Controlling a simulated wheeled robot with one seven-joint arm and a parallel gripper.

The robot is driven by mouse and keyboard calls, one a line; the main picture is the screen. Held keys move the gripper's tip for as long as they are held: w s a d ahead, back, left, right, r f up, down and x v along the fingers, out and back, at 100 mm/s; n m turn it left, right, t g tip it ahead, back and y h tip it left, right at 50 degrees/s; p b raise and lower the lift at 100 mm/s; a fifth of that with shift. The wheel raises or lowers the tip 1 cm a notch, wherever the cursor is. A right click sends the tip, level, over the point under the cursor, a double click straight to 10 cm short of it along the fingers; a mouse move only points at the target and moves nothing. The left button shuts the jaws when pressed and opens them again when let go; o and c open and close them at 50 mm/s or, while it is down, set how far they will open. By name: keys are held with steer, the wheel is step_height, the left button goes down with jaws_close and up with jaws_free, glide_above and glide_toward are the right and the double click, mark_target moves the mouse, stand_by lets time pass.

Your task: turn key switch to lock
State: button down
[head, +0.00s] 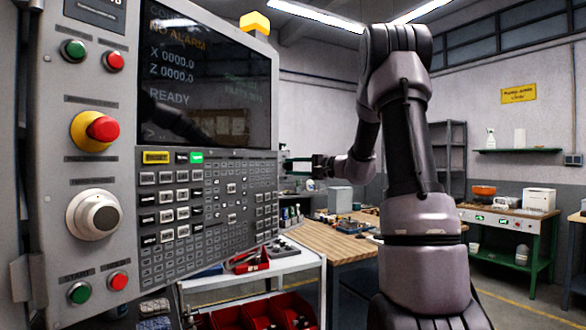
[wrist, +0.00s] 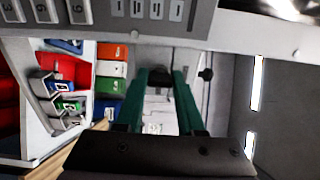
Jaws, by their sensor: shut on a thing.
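The grey control panel (head: 128,185) fills the left of the head view, with a screen, a keypad, buttons and a dial. My gripper (head: 288,167) is at its right edge, beside the keypad's upper corner. In the wrist view, the green fingers of my gripper (wrist: 161,78) point at the panel's edge strip (wrist: 260,33) and are shut on a small dark thing, which I take for the key (wrist: 158,74). The key switch's face and marks are hidden behind the fingertips and the panel's edge. I cannot tell which position the key is in.
A red emergency button (head: 103,129) and a round dial (head: 96,214) are on the panel's left. Below are a white cart (head: 262,268) with red bins and a wooden workbench (head: 335,243). A green bench (head: 510,217) stands at the right.

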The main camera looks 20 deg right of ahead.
steer(key=shift+f, duration=0.1)
stand_by(0.4)
steer(key=c, duration=0.8)
jaws_free()
steer(key=shift+d, duration=0.1)
steer(key=v, duration=1)
steer(key=shift+s, duration=0.3)
steer(key=shift+d, duration=0.2)
